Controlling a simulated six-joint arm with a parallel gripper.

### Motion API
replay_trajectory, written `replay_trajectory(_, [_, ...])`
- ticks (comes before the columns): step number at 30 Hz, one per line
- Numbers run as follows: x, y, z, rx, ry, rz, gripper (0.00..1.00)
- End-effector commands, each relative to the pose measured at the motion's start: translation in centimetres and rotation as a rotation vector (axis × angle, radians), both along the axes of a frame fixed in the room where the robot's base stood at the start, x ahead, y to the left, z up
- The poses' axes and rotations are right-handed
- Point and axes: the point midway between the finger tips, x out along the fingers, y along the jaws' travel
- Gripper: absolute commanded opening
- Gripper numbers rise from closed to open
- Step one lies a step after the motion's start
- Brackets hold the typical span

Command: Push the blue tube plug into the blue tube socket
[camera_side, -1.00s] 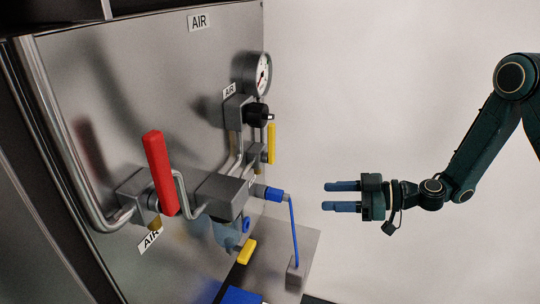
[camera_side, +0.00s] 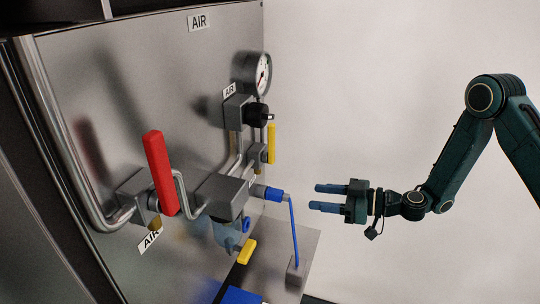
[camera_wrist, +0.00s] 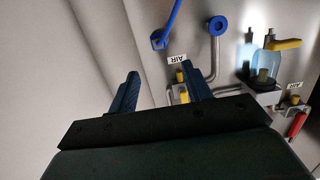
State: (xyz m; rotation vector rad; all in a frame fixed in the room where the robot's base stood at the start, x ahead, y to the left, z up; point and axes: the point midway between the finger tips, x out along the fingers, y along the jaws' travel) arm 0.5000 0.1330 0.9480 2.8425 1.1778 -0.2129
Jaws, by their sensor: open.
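The blue plug (camera_side: 273,194) shows in the side view in front of a grey fitting on the panel. A thin blue tube (camera_side: 293,232) bends down from it to a small grey block. A blue ring (camera_side: 246,224), which looks like the socket, sits lower on the panel beside a bluish bowl. In the wrist view the ring (camera_wrist: 217,25) is at the top and the blue tube (camera_wrist: 168,22) is left of it. My gripper (camera_side: 315,196) is open and empty, right of the plug at about its height and apart from it. Its fingers (camera_wrist: 160,72) also show in the wrist view.
A metal panel (camera_side: 110,90) carries steel pipes, a gauge (camera_side: 258,74), a red handle (camera_side: 160,172) and yellow handles (camera_side: 271,143). The grey block (camera_side: 296,271) stands on a shelf below the plug.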

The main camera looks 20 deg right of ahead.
Motion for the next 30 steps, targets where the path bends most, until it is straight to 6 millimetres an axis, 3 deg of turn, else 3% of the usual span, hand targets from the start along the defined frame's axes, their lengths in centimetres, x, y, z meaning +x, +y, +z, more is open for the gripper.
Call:
replay_trajectory(18, [5.9, 6.0, -1.3, -0.001, -0.003, 0.001, 0.49])
replay_trajectory(30, [7.5, 7.5, -1.6, 0.000, 0.000, 0.000, 0.49])
